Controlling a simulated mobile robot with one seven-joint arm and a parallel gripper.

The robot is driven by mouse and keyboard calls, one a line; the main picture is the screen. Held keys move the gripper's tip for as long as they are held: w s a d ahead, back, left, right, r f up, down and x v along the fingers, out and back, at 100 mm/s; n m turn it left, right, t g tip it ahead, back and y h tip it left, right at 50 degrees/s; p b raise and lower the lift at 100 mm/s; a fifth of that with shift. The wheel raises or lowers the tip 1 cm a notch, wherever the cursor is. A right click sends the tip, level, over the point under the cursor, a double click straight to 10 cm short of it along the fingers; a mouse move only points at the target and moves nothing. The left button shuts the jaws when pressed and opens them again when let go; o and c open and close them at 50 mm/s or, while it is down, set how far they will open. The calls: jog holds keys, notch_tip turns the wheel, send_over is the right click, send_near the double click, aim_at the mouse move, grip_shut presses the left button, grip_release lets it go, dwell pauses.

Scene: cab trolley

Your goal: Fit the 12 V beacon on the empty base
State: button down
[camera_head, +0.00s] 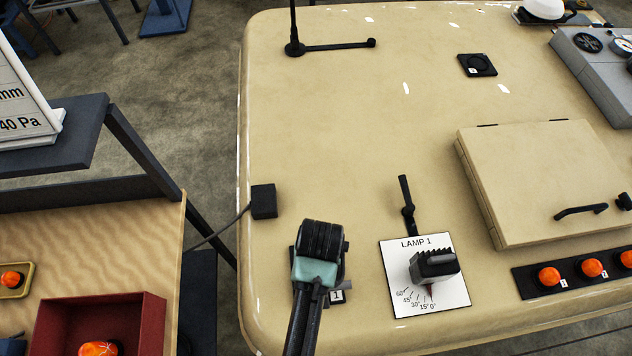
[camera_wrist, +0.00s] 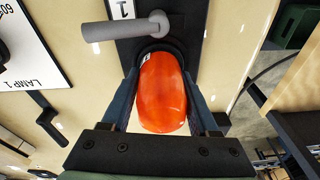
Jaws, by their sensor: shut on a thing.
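My gripper (camera_head: 320,262) is over the black base plate marked 1 (camera_head: 340,296), near the front left of the cream panel. In the wrist view, its two fingers (camera_wrist: 165,85) are shut on an orange beacon (camera_wrist: 162,95) with a small white label. The beacon's far end is at the round dark socket of the base plate (camera_wrist: 190,20); I cannot tell whether it is seated. A grey lever (camera_wrist: 115,29) sticks out beside the socket. The head view hides the beacon behind my gripper. Another black square base (camera_head: 477,65) with a ring stands bare at the back.
A LAMP 1 angle card (camera_head: 398,302) with a dark knob lies just right of my gripper. A raised hatch (camera_head: 540,175) and a row of orange beacons (camera_head: 548,277) are farther right. A red box (camera_head: 153,325) holding an orange beacon (camera_head: 98,349) is at left.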

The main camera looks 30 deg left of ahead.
dwell(0.4)
jog(key=shift+c, duration=0.3)
grip_release()
jog(key=r, duration=0.4)
jog(key=s+r, duration=0.1)
jog(key=r, duration=0.3)
jog(key=d+r+b, duration=0.1)
jog(key=r, duration=0.4)
jog(key=shift+s+d, duration=0.1)
jog(key=shift+s, duration=0.25)
